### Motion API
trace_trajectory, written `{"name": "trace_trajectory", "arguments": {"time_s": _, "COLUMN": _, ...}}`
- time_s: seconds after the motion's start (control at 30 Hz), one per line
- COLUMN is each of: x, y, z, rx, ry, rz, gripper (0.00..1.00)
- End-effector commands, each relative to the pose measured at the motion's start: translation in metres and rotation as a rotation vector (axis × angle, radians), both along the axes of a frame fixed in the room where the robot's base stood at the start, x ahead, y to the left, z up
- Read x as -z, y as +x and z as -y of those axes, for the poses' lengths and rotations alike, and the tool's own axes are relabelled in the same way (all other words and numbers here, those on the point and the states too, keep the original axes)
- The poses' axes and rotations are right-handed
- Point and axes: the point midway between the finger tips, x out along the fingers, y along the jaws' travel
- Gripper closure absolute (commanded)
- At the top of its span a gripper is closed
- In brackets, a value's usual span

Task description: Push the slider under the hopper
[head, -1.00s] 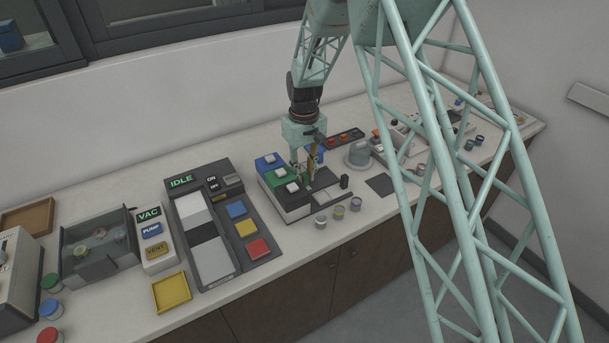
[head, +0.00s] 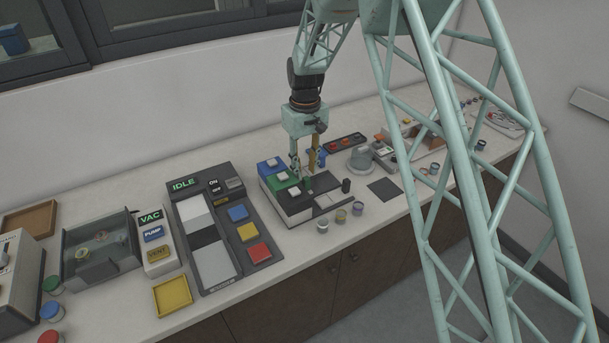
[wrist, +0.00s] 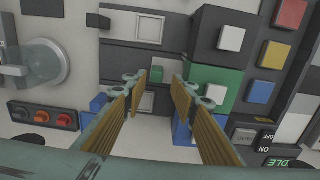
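A press unit on the bench has blue (head: 270,163), green (head: 282,177) and black (head: 294,191) hopper blocks in a row. Dark slider lanes run out from them. The green slider knob (head: 308,184) stands close to the green hopper; it shows between my fingers in the wrist view (wrist: 157,73). A black knob (head: 346,185) stands at the outer end of the front lane, and a blue knob (wrist: 98,103) is away from the blue hopper. My gripper (head: 304,170) is open and empty above the green lane; its parted fingers show in the wrist view (wrist: 160,82).
An IDLE control panel (head: 188,186) with coloured buttons stands left of the press unit. A strip with round buttons (head: 346,142) and a clear dome (head: 361,157) are to the right. A dark square mat (head: 384,188) lies nearby.

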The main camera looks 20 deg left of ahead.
Motion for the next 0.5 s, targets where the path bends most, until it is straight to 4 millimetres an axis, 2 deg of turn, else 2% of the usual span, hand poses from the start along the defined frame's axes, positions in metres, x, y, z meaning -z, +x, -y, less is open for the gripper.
{"name": "trace_trajectory", "arguments": {"time_s": 0.2, "x": -0.020, "y": 0.001, "z": 0.001, "rx": 0.001, "ry": 0.001, "rz": 0.001, "gripper": 0.74}}
{"name": "trace_trajectory", "arguments": {"time_s": 0.5, "x": -0.029, "y": 0.001, "z": 0.002, "rx": 0.001, "ry": 0.000, "rz": 0.000, "gripper": 0.74}}
